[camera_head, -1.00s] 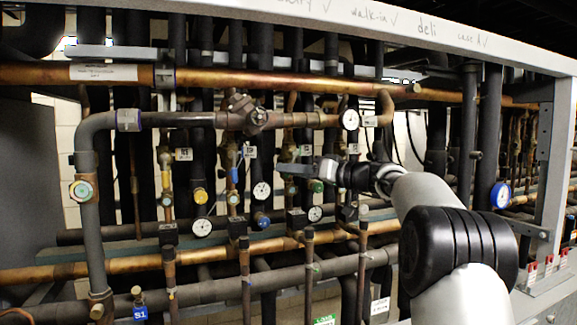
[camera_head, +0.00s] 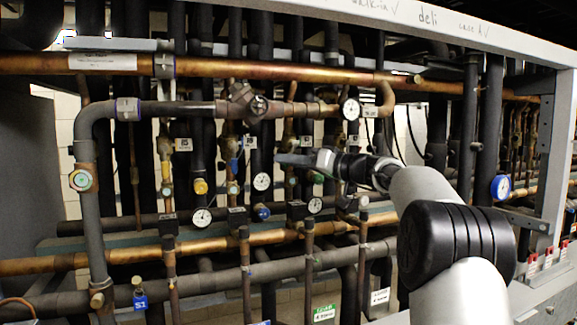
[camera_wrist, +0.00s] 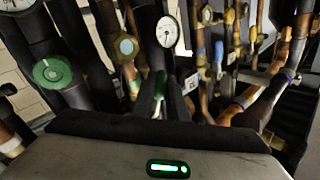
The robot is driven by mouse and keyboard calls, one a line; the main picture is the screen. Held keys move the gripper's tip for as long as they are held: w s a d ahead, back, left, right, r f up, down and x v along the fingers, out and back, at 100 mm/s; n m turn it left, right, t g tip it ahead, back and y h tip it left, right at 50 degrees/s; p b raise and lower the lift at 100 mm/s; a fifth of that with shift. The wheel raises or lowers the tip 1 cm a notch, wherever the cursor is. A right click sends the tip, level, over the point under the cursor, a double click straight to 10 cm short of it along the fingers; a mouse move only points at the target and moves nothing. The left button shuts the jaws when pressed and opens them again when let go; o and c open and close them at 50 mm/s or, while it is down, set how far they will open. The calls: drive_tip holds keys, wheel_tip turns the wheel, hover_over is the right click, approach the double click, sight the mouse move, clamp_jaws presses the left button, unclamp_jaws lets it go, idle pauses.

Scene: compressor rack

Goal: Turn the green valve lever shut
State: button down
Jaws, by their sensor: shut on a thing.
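My gripper (camera_head: 288,160) reaches in from the right among the pipes in the head view, its fingers pointing left. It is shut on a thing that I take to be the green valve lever. In the wrist view a narrow green lever (camera_wrist: 160,84) stands just beyond the dark top edge of my gripper, near the middle, and its lower end is hidden there. In the head view a small green part (camera_head: 318,178) shows just below my gripper. The contact between the fingers and the lever is hidden in both views.
A round green-rimmed cap (camera_wrist: 52,71) and a white gauge (camera_wrist: 167,31) are close by in the wrist view. Copper and dark pipes crowd around my gripper. A horizontal copper pipe (camera_head: 225,79) runs above it. A blue-rimmed gauge (camera_head: 500,187) is at the right.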

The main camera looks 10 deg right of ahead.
drive_tip(key=m+b, duration=0.1)
drive_tip(key=b, duration=0.2)
drive_tip(key=a+m+t+y+b, duration=0.1)
drive_tip(key=b, duration=0.2)
drive_tip(key=shift+s+f+m, duration=0.1)
drive_tip(key=shift+f+m, duration=0.1)
drive_tip(key=shift+m, duration=0.1)
drive_tip(key=shift+s+a+r+m+t+h+b, duration=0.2)
drive_tip(key=shift+r+m+t+h+b, duration=0.5)
drive_tip(key=shift+m+t+b, duration=1.3)
drive_tip(key=shift+w+a+r+m+t+h+b, duration=0.1)
drive_tip(key=shift+a+r+m+t+h+b, duration=0.55)
drive_tip(key=shift+m+b, duration=2.35)
drive_tip(key=shift+s+d+r+m+t+h+b, duration=0.1)
drive_tip(key=shift+r+m+t+h+b, duration=0.65)
drive_tip(key=shift+m+t+b, duration=1.65)
drive_tip(key=shift+r+n+g+y+b, duration=0.3)
drive_tip(key=shift+r+n+g+b, duration=0.1)
drive_tip(key=shift+g+b, duration=0.3)
drive_tip(key=c, duration=2.1)
unclamp_jaws()
drive_tip(key=shift+o, duration=0.4)
drive_tip(key=shift+f, duration=0.1)
